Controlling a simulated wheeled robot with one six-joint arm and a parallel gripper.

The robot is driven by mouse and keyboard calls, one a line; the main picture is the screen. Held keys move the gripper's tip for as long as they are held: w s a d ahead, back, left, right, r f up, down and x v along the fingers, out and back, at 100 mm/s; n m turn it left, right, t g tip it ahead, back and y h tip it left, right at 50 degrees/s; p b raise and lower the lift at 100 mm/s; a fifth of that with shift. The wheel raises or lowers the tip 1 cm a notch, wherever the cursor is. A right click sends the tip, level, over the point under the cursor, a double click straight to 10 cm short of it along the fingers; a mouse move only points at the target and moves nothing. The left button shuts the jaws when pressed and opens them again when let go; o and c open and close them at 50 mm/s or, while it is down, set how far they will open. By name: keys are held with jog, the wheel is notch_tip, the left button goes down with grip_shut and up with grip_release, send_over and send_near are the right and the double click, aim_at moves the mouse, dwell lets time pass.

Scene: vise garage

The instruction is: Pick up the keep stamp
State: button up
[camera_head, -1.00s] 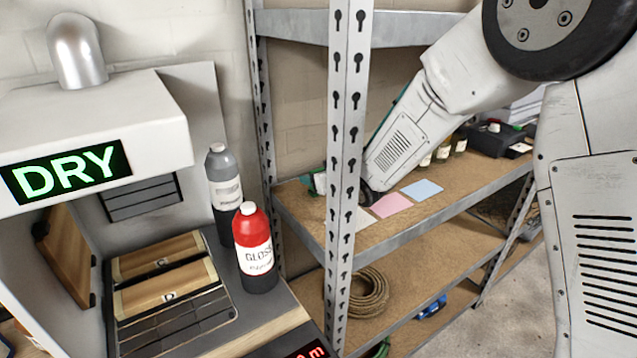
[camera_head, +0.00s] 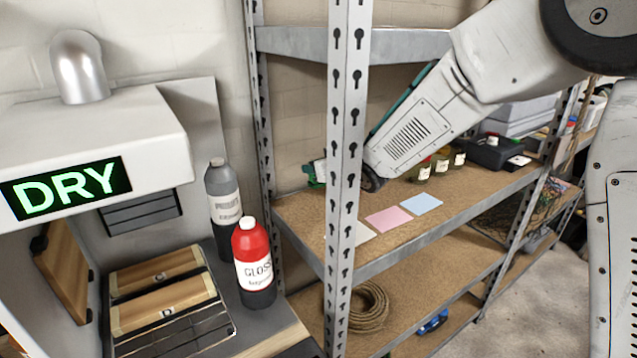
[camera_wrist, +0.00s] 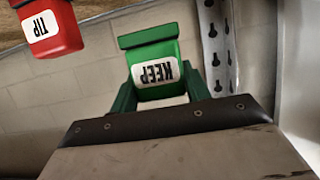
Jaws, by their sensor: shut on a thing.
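The keep stamp (camera_wrist: 158,73) is green with a white label reading KEEP, upside down in the wrist view. My gripper (camera_wrist: 160,90) is shut on it, with a green finger on each side. In the head view my gripper (camera_head: 317,172) is at the left end of the middle shelf, close above the board. The shelf's post partly hides it there, and the stamp cannot be made out clearly. A red stamp (camera_wrist: 48,24) labelled TIP is at the upper left of the wrist view, apart from my gripper.
The metal shelf post (camera_head: 345,130) stands in front of my gripper. White, pink (camera_head: 389,218) and blue (camera_head: 423,203) cards lie on the shelf board (camera_head: 470,200), with small jars (camera_head: 441,165) behind. A red bottle (camera_head: 253,262) and grey bottle (camera_head: 222,200) stand left, by the DRY box (camera_head: 90,150).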

jog(key=s+d, duration=1.1)
jog(key=s, duration=0.5)
jog(key=shift+s, duration=0.15)
jog(key=shift+o, duration=0.9)
send_over(422, 203)
jog(key=shift+s+f, duration=0.1)
jog(key=shift+f, duration=2.9)
jog(key=shift+f, duration=0.55)
